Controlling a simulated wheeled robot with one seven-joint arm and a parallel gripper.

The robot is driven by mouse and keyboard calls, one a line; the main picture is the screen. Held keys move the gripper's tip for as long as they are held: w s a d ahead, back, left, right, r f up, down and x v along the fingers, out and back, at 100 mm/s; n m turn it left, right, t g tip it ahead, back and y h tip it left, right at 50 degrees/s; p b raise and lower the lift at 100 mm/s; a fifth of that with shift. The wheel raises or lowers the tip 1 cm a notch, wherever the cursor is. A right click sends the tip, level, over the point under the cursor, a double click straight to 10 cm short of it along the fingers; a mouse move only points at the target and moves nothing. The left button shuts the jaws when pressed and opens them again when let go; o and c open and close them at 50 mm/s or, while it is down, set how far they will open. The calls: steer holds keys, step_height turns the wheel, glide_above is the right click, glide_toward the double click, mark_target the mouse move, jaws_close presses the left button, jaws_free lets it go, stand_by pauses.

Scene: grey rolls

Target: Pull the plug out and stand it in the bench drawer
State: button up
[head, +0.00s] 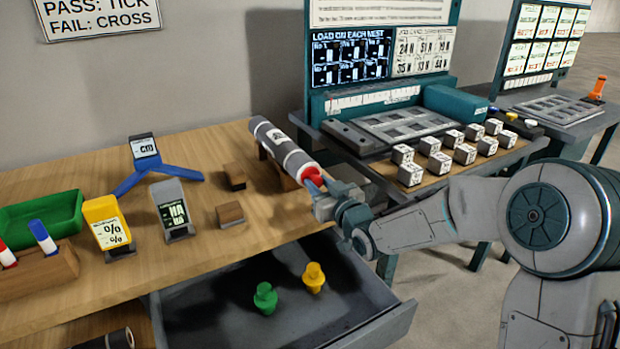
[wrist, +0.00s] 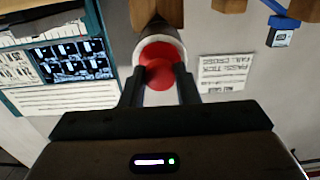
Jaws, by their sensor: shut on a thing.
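The red plug (head: 313,178) sits in the near end of a grey roll (head: 283,149) lying on wooden blocks on the bench. My gripper (head: 322,193) is shut on the plug's knob. In the wrist view the red plug (wrist: 162,60) fills the roll's end, with my gripper's fingers (wrist: 160,83) on both sides of its knob. The bench drawer (head: 210,305) is pulled open below and left of my gripper. A green plug (head: 265,298) and a yellow plug (head: 314,277) stand in it.
Wooden blocks (head: 230,213), a grey meter (head: 172,208), a yellow meter (head: 107,222), a blue stand (head: 158,176) and a green tray (head: 40,220) are on the bench. A teal station with several small weights (head: 440,165) stands at the right. The drawer's left part is bare.

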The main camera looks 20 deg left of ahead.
steer(key=v, duration=0.6)
steer(key=shift+b, duration=0.35)
stand_by(0.6)
steer(key=shift+r, duration=0.15)
